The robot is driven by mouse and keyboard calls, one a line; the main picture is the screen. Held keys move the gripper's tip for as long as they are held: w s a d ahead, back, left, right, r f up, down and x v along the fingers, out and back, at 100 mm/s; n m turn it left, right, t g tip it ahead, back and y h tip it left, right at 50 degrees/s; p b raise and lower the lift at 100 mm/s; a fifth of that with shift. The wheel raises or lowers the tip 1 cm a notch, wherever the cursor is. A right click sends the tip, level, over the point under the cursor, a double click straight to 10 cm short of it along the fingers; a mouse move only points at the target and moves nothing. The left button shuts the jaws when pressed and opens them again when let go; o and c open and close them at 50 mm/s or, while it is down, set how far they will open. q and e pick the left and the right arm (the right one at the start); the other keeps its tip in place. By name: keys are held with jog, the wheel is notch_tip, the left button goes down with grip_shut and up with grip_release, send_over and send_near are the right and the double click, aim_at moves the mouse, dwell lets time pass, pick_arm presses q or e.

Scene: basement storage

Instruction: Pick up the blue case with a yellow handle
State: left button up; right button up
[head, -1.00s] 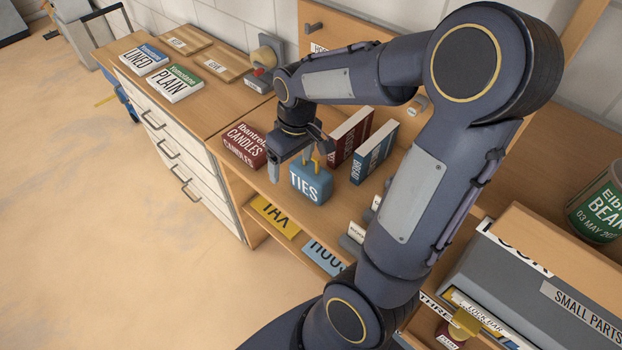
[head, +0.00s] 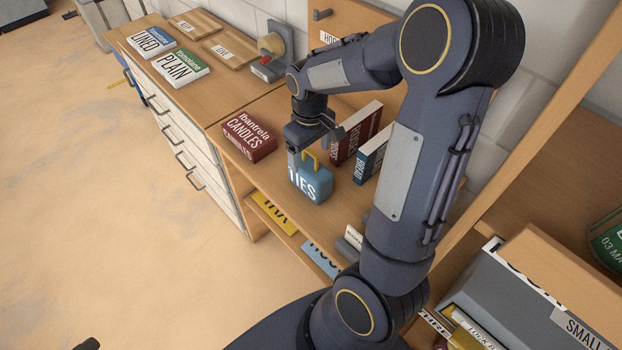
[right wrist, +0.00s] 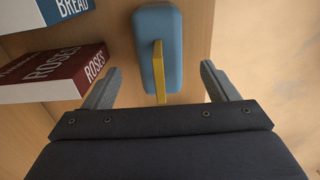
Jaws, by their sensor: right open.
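The blue case (head: 312,183), lettered "TIES", stands upright on the wooden shelf top with its yellow handle (head: 309,160) up. My right gripper (head: 314,153) is right above it, pointing down, with its fingers near the handle. In the right wrist view the case (right wrist: 172,48) and handle (right wrist: 158,72) lie ahead, between the two spread fingers of the open gripper (right wrist: 158,82). Neither finger visibly touches the handle there. My left gripper is not in view.
A red candles box (head: 249,136) lies left of the case. Red (head: 357,133) and blue (head: 371,155) books stand close on the right. A lower shelf holds yellow (head: 273,213) and light blue (head: 320,259) items. Open floor lies to the left.

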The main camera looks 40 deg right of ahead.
aim_at(310, 165)
notch_tip(310, 165, down, 4)
jog(key=b, duration=0.2)
jog(key=shift+f+b, duration=0.1)
jog(key=shift+b, duration=0.25)
jog(key=shift+c, duration=0.3)
jog(key=c, duration=1.4)
jog(key=shift+r, duration=0.3)
notch_tip(310, 165, up, 10)
jog(key=p, duration=0.8)
jog(key=shift+f, duration=0.15)
